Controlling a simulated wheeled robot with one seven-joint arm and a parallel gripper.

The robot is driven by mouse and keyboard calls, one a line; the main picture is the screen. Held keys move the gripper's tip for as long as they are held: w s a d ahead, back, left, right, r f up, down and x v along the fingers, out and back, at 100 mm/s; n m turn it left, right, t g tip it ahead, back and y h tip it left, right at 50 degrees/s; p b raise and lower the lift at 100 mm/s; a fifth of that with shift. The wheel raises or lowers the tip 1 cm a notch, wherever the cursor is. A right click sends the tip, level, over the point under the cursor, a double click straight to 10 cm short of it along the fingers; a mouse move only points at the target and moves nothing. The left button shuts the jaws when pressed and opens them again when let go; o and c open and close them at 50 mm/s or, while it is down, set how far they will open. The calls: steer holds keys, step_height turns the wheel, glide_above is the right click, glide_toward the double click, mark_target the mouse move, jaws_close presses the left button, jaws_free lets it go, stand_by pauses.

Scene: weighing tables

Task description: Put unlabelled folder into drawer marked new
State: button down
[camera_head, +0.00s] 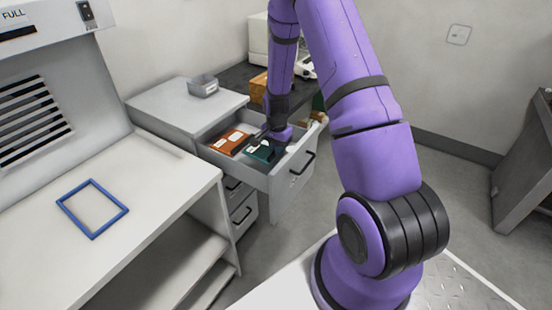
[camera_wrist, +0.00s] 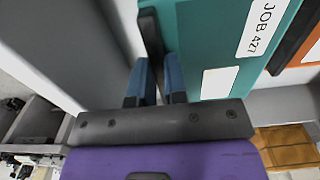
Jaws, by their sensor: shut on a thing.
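An open grey drawer (camera_head: 248,176) in the cabinet holds an orange folder (camera_head: 231,141) and a teal folder (camera_head: 262,152). I cannot read a marking on the drawer. My gripper (camera_head: 268,138) is down inside the drawer. In the wrist view, my gripper (camera_wrist: 155,75) is shut on a dark upright strip at the teal folder's edge.
A small grey tray (camera_head: 203,87) stands on the cabinet top (camera_head: 165,104). A blue rectangular frame (camera_head: 92,208) lies on the white bench at left. Other drawers (camera_head: 242,213) below are closed. A dark table stands behind the drawer.

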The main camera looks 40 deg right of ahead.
steer(key=shift+f, duration=2.3)
steer(key=shift+f, duration=0.15)
steer(key=c, duration=1.1)
jaws_free()
steer(key=shift+c, duration=0.2)
